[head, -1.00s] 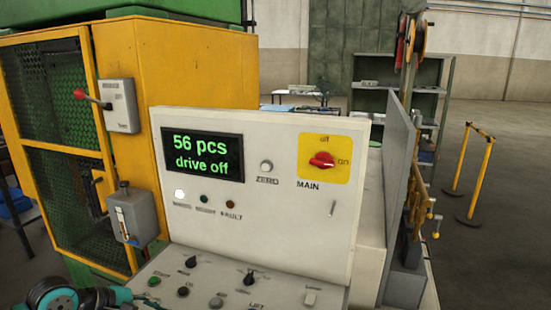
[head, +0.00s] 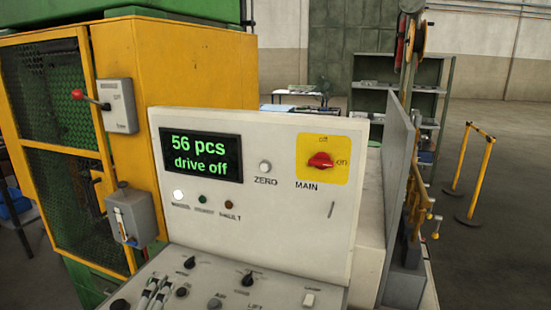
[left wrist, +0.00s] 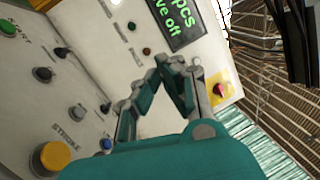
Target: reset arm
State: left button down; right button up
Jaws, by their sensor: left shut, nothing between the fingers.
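My left gripper (head: 158,286) shows at the bottom edge of the head view, in front of the left part of the sloping console. It also shows in the left wrist view (left wrist: 172,64), with its fingertips together and empty. The control panel (head: 275,240) stands behind it. Its display (head: 201,155) reads "56 pcs" and "drive off". The red MAIN switch (head: 320,160) sits on a yellow plate at the upper right of the panel, its handle about level. My right gripper is in no view.
The sloping console carries several knobs and buttons, including a yellow button (left wrist: 51,158) in the left wrist view. A yellow mesh cage (head: 175,70) with a red-tipped lever (head: 78,94) stands at the left. A yellow barrier (head: 478,175) stands on open floor at right.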

pick_arm(q)
jog(key=s+a+f+n+g+y, duration=0.3)
jog(key=s+f+n+g, duration=0.1)
jog(key=f+n, duration=0.35)
jog(key=s+a+f+n+g+y, duration=0.25)
jog(key=s+f+n+g, duration=0.2)
jog(key=f+n, duration=0.3)
jog(key=s+d+f+n+g+h, duration=0.1)
jog(key=s+d+f+n+g, duration=0.3)
jog(key=s, duration=0.4)
jog(key=s+d+f+n+g+h, duration=0.1)
jog(key=s+d+f+g+h, duration=0.1)
jog(key=s+f+g, duration=0.5)
notch_tip(320, 180, down, 23)
jog(key=s+t, duration=0.2)
jog(key=s, duration=0.1)
jog(key=s+a+f+g, duration=0.2)
jog(key=s+f, duration=1.5)
jog(key=f, duration=0.1)
jog(key=shift+a+f+y, duration=0.3)
jog(key=shift+f+y, duration=0.05)
